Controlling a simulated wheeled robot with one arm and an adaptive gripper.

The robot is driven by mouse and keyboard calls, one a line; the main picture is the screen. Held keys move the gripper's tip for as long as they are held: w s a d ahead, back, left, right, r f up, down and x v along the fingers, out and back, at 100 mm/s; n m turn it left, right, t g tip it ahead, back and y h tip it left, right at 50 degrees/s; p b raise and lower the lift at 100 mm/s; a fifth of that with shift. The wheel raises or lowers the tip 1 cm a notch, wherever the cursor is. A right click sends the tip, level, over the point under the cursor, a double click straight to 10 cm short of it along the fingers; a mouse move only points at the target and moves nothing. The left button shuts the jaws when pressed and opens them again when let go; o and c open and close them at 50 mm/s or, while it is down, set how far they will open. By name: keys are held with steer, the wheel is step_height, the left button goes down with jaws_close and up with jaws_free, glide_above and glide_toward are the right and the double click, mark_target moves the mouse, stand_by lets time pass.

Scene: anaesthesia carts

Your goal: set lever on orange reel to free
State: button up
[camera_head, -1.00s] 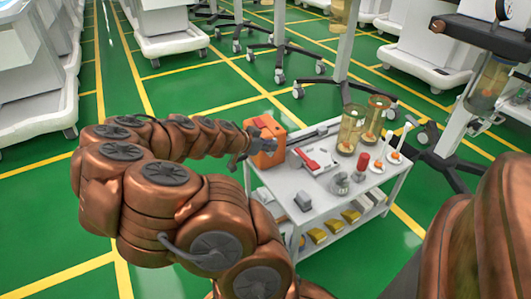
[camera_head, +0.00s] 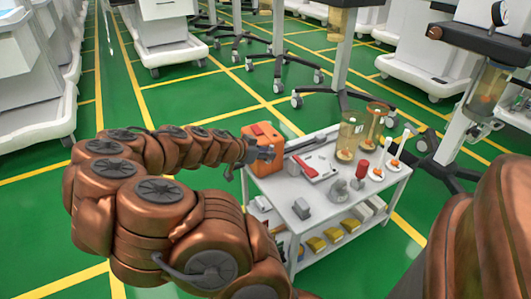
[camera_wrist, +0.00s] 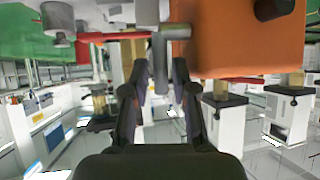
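The orange reel (camera_head: 263,135) stands at the left end of the white cart top, partly hidden behind my gripper (camera_head: 268,153). In the wrist view its orange body (camera_wrist: 235,40) fills the upper right, with a dark round knob (camera_wrist: 272,8). A grey T-shaped lever (camera_wrist: 160,50) sticks out beside the orange body. My gripper (camera_wrist: 161,72) is open, with one finger on each side of the lever's stem in the picture. Gaps show on both sides; I cannot tell whether either finger touches it. The lever is too small to make out in the head view.
The white cart (camera_head: 325,205) also carries a red-handled item (camera_head: 305,166), a grey block (camera_head: 301,208), two clear amber canisters (camera_head: 348,137) and a red-topped item (camera_head: 360,170). Yellow boxes lie on its lower shelf. Green floor left of the cart is clear.

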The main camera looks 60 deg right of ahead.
steer(key=v, duration=1.2)
steer(key=shift+r, duration=0.15)
stand_by(0.5)
steer(key=s+a+r+n+t+y+p, duration=0.1)
steer(key=s+a+r+n+y+p, duration=0.2)
steer(key=a+r+n+p, duration=0.4)
steer(key=s+a+r+n+t+y+p, duration=0.1)
steer(key=s+a+r+n+y+p, duration=0.3)
steer(key=a+r+p, duration=1.4)
steer(key=s+a+r+n+y+p, duration=0.3)
steer(key=a+r+n+p, duration=0.9)
steer(key=r+p, duration=0.4)
steer(key=shift+s+a+r+t+y+p, duration=0.3)
steer(key=shift+a+r+t+p, duration=0.1)
steer(key=shift+a+p, duration=0.5)
